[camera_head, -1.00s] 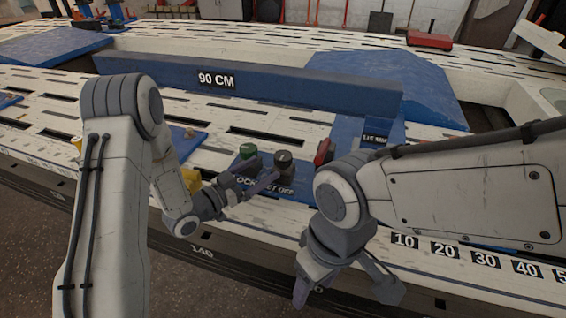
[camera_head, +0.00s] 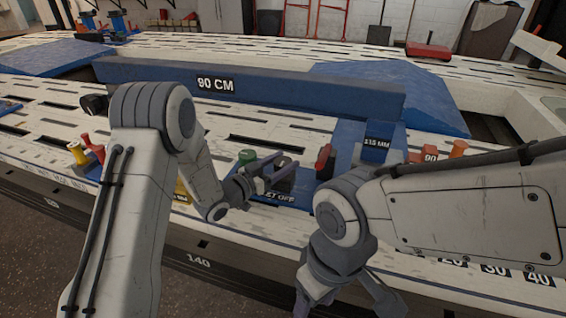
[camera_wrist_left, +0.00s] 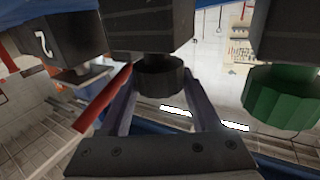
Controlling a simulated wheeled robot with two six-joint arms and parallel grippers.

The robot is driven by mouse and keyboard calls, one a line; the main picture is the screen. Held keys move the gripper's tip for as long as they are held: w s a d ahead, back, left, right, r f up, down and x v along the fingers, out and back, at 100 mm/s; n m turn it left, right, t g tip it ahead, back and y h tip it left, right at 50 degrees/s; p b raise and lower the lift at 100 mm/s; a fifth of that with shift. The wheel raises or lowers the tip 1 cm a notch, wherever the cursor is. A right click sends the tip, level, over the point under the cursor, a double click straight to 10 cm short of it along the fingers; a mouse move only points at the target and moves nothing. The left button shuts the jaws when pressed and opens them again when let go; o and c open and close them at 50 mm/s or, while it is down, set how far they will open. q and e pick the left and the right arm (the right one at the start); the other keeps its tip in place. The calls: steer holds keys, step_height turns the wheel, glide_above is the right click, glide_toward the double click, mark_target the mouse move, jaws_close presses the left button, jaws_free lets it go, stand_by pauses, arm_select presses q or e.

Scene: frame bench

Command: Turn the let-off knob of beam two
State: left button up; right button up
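The dark let-off knob (camera_head: 283,176) stands on a blue plate marked "LET OFF" (camera_head: 281,197). In the left wrist view the dark round knob (camera_wrist_left: 160,78) sits between my fingertips, below a dark block. My left gripper (camera_head: 270,176) is open, with one finger on each side of the knob. Whether the fingers touch it is hard to tell. A block marked "2" (camera_wrist_left: 42,43) shows at the left of the wrist view. My right gripper (camera_head: 342,300) is open and empty at the bench's front edge, its fingertips partly cut off.
A green knob (camera_head: 246,157) stands close left of the dark knob; it also shows in the wrist view (camera_wrist_left: 282,98). A red part (camera_head: 324,160) stands close right. A long blue beam marked "90 CM" (camera_head: 250,90) lies behind. Yellow and red pegs (camera_head: 85,150) stand at the left.

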arm_select(q)
steer(key=c, duration=0.5)
steer(key=shift+c, duration=0.2)
steer(key=shift+y, duration=0.3)
steer(key=n+t+y, duration=0.1)
steer(key=y, duration=0.1)
steer(key=n+t+y, duration=0.1)
steer(key=n+y, duration=0.1)
steer(key=n+t+y, duration=0.1)
steer(key=t, duration=0.1)
steer(key=shift+s+d+f+n+y, duration=0.1)
steer(key=shift+s+d+n+y, duration=0.15)
steer(key=shift+n+y, duration=0.15)
steer(key=n+t+y, duration=0.1)
steer(key=n+y, duration=0.1)
steer(key=y, duration=0.1)
steer(key=shift+w+n+y, duration=0.1)
steer(key=shift+n+y, duration=0.2)
steer(key=shift+y, duration=0.1)
steer(key=n+y+p, duration=0.1)
steer(key=n+y, duration=0.1)
steer(key=y, duration=0.1)
steer(key=n+y+p, duration=0.1)
steer(key=n+y, duration=0.1)
steer(key=y, duration=0.2)
steer(key=shift+w+n+g+y+p, duration=0.1)
steer(key=shift+n+g+y+p, duration=1)
steer(key=shift+n+y, duration=1.05)
steer(key=shift+a+y, duration=0.1)
steer(key=shift+y, duration=0.35)
